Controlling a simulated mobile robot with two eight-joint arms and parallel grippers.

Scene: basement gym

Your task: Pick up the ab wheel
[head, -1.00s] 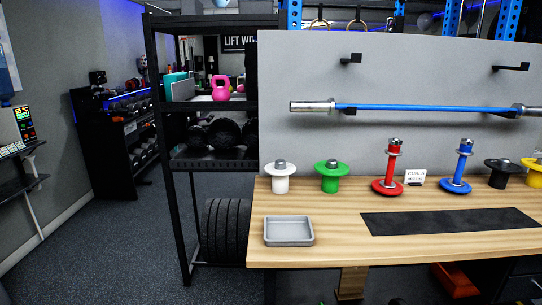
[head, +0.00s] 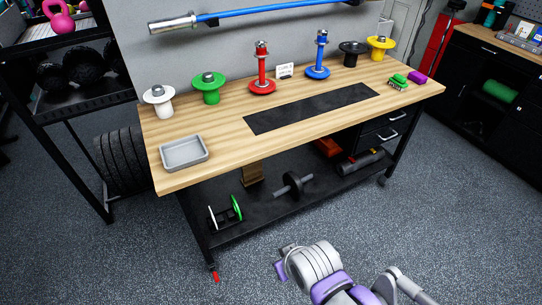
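The ab wheel (head: 293,184), a dark wheel with a short handle on each side, lies on the black lower shelf (head: 262,212) of the workbench, under the tabletop. My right gripper (head: 281,262) is low in the picture, in front of the bench, in front of and below the ab wheel in the view, and apart from it. Its fingers are small and partly hidden by the wrist, so I cannot tell whether they are open or shut. My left gripper is not in view.
The wooden tabletop (head: 220,133) overhangs the shelf. A white-and-green wheeled item (head: 237,208) sits left of the ab wheel, a wooden block (head: 252,174) behind left, and a dark roller (head: 361,162) to the right. Bench legs stand at the corners. The front floor is clear.

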